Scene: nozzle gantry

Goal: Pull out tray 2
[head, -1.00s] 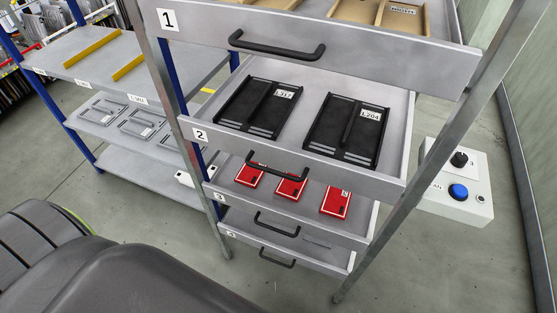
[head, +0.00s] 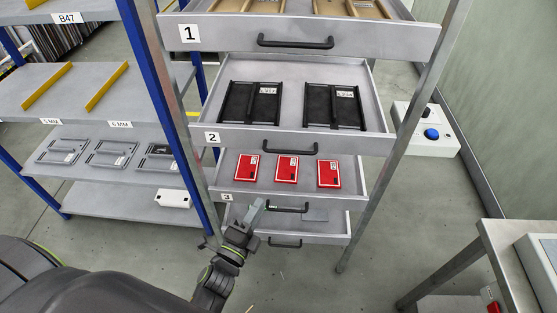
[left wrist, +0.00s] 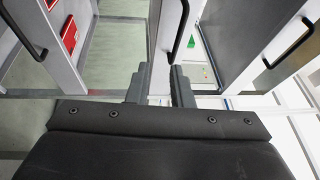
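Tray 2 (head: 240,137) is the second grey drawer of the rack, with a "2" label and a black bar handle (head: 290,148). Two black plates (head: 252,103) lie inside. My left gripper (head: 258,212) is in front of the rack, below tray 2's handle in the head picture. In the left wrist view its two fingers (left wrist: 159,85) are apart with nothing between them. A black handle (left wrist: 180,30), which seems to be tray 2's, is ahead of the fingertips, not touching them. My right gripper is not in view.
Tray 1 (head: 370,42) is above. Tray 3 (head: 245,197), with red boxes (head: 286,169), is below, above another drawer. Metal posts flank the trays. A blue-post shelf (head: 80,90) is left. A button box (head: 431,145) is right. A table (head: 485,240) is lower right.

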